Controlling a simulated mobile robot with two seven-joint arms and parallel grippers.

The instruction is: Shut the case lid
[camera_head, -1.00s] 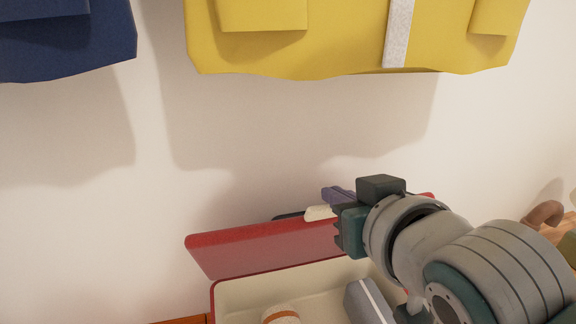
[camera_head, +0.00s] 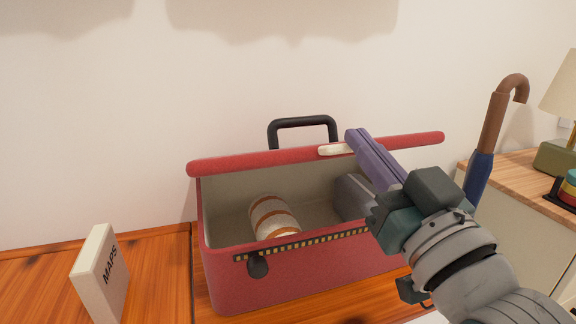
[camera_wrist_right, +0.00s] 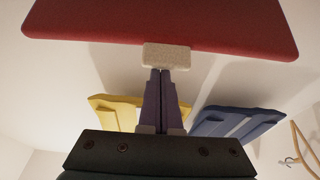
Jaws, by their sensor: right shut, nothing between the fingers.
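The red case (camera_head: 300,278) stands on the orange wooden surface. Its red lid (camera_head: 260,159) is part open, seen nearly edge-on above the box, with a gap showing the inside. A cream tab (camera_head: 336,149) is on the lid's front edge; the lid also fills the top of the right wrist view (camera_wrist_right: 160,22). My right gripper (camera_head: 354,134) has its purple fingers together and empty, tips at the cream tab; contact looks likely but is not certain. My left gripper is out of view.
A banded roll (camera_head: 272,218) and a grey case-like block (camera_head: 353,198) lie inside the box. A white MAPS box (camera_head: 100,272) stands at left. An umbrella (camera_head: 490,135) and a side cabinet (camera_head: 520,172) are at right. The wall is close behind.

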